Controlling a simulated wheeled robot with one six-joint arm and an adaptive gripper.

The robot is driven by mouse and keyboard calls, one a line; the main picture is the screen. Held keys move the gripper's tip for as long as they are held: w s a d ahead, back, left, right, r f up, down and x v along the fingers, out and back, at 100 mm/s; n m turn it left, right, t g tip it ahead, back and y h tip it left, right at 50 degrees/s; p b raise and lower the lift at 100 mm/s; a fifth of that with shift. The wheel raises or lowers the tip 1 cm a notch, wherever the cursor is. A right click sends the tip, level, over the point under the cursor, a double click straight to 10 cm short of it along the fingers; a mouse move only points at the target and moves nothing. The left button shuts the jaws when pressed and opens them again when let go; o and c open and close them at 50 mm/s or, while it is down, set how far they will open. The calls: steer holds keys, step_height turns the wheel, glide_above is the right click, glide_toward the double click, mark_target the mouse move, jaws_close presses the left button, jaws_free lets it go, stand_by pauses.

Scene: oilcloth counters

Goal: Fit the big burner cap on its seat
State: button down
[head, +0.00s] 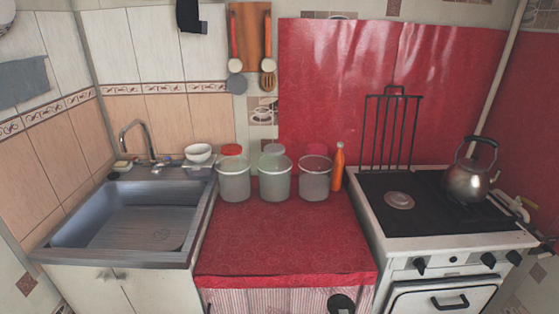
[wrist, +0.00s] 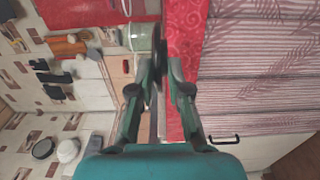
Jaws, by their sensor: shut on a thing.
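My gripper (wrist: 161,80) is shut on a dark, thin disc, the big burner cap (wrist: 159,50), which shows nearly edge-on between the fingertips in the wrist view. In the head view a dark round cap (head: 341,303) shows at the bottom edge, in front of the counter's striped curtain and partly cut off. The stove (head: 437,240) is at the right of the head view. A pale round burner seat (head: 398,200) lies bare on its dark top, well above and right of the cap in the picture.
A kettle (head: 468,180) stands on the stove's right side, and a raised black grate (head: 393,130) stands behind the seat. Several jars, including a clear one (head: 276,180), and an orange bottle (head: 338,168) stand on the red counter (head: 285,240). A sink (head: 130,215) is at the left.

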steer(key=s+f, duration=0.2)
steer(key=f, duration=0.5)
steer(key=s+f, duration=0.3)
steer(key=f, duration=0.4)
